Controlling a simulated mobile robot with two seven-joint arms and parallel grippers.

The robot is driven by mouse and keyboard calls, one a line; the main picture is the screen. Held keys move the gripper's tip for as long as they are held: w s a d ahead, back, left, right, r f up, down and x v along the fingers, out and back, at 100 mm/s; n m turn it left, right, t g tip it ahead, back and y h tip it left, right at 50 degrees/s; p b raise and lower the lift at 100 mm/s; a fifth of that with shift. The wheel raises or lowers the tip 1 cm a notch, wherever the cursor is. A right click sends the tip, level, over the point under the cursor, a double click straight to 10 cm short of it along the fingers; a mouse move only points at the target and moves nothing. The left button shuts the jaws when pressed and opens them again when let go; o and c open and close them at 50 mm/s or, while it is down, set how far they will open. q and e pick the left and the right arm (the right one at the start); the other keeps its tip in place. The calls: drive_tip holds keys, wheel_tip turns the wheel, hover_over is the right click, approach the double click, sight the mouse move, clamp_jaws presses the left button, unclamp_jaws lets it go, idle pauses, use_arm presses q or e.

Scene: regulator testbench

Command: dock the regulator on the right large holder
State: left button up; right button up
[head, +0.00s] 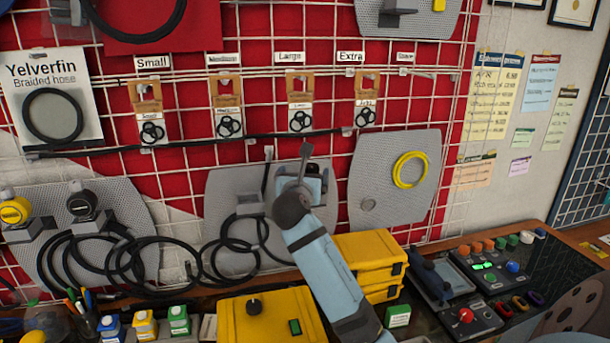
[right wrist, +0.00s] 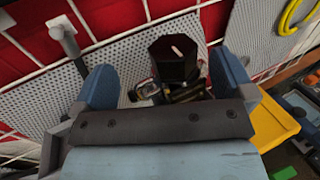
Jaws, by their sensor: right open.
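My right gripper (head: 308,182) is in front of the middle grey perforated panel (head: 225,190). In the right wrist view its two blue fingers (right wrist: 170,85) are apart. A regulator with a dark faceted knob (right wrist: 178,58) and metal fittings sits between them, with visible space on both sides. In the head view my gripper and wrist mostly hide it. A small grey holder (head: 249,205) juts from the same panel, left of my gripper. I cannot tell whether the regulator rests on a holder, as its underside is hidden. My left gripper is not in view.
On the left panel stand a yellow-knobbed regulator (head: 15,210) and a black-knobbed one (head: 82,204). Black hoses (head: 130,262) hang below. Yellow cases (head: 368,250) and a control box (head: 490,280) stand on the bench. A yellow hose coil (head: 410,169) hangs right.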

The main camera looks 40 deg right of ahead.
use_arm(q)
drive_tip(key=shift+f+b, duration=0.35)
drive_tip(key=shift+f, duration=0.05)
use_arm(e)
drive_tip(key=v, duration=1)
drive_tip(key=shift+s, duration=0.1)
